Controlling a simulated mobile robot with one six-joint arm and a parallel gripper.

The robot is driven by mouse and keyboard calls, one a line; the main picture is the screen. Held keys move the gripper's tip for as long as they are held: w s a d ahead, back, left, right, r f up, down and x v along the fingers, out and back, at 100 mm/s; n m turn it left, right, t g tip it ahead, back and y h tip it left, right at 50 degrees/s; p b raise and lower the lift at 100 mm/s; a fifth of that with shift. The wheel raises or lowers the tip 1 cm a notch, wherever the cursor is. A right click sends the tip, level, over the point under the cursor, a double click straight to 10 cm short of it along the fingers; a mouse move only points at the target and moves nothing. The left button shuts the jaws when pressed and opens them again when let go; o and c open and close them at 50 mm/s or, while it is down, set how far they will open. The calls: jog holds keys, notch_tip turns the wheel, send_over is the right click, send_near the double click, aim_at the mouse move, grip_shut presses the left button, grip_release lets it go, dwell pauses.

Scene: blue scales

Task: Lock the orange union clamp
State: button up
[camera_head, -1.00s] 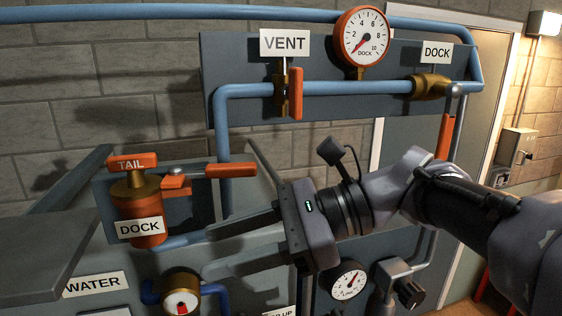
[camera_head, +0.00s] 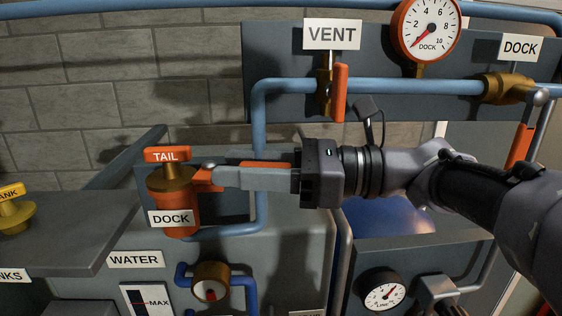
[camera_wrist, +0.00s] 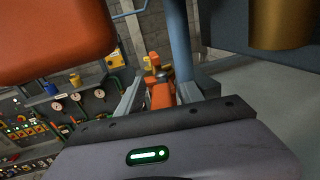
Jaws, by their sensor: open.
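The orange union clamp (camera_head: 204,180) sits at the right of the orange and brass coupling (camera_head: 180,208) labelled TAIL and DOCK. Its orange lever (camera_head: 268,164) points right, toward my gripper's palm. My gripper (camera_head: 220,168) is open, with its fingers reaching left along the lever; the near finger hides part of the lever. In the wrist view, the lever (camera_wrist: 160,96) lies between the two spread fingers of my gripper (camera_wrist: 163,80). I cannot tell whether either finger touches it.
The orange VENT handle (camera_head: 340,93) hangs from the blue pipe (camera_head: 400,86) above my gripper. A pressure gauge (camera_head: 430,27) and a brass DOCK valve (camera_head: 507,88) are at upper right. A grey shelf (camera_head: 70,240) is at left. A large orange surface (camera_wrist: 50,35) fills the wrist view's upper left.

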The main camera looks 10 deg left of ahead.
jog(key=shift+w+d, duration=0.1)
jog(key=c, duration=0.4)
grip_shut()
dwell(0.8)
